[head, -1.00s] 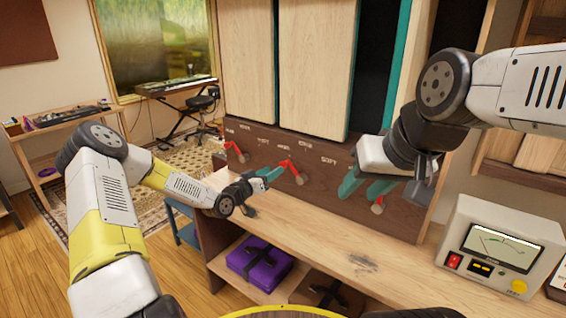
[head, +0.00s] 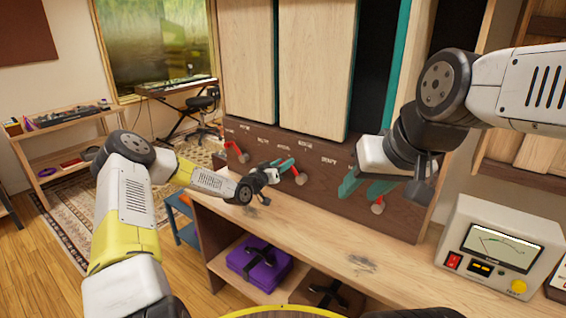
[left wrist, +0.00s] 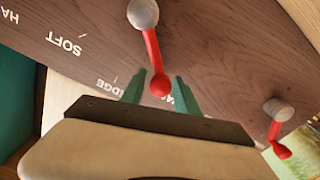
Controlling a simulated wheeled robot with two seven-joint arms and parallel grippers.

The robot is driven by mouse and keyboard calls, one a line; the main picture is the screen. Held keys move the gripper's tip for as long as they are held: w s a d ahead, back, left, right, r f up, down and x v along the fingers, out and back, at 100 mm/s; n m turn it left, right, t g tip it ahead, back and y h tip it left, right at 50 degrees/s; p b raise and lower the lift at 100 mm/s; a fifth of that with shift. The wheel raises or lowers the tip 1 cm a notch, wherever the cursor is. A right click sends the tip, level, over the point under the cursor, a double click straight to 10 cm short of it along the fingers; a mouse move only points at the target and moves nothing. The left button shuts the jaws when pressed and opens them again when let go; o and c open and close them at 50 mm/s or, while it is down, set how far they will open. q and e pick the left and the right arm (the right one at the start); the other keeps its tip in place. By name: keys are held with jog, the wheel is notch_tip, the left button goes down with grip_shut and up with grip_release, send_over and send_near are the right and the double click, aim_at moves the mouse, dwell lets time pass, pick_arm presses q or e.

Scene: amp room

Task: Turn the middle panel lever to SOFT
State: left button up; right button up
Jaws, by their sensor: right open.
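The middle panel lever (head: 297,174) is red with a pale round hub, on the brown lever panel (head: 325,188). It points up and left, away from the SOFT label (head: 328,160) at its right. In the left wrist view the middle lever (left wrist: 152,50) has its red knob between my two teal fingertips. My left gripper (head: 283,164) is open around that knob, with small gaps; contact cannot be told. It also shows in the left wrist view (left wrist: 161,88). My right gripper (head: 365,188) is open by the right lever (head: 377,208), partly hiding it.
The left lever (head: 238,152) is on the same panel and also shows in the left wrist view (left wrist: 277,128). A wooden bench (head: 310,228) runs below the panel. A meter box (head: 500,250) stands at its right end. A purple case (head: 258,265) lies on the shelf underneath.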

pick_arm(q)
grip_shut()
dwell(1.2)
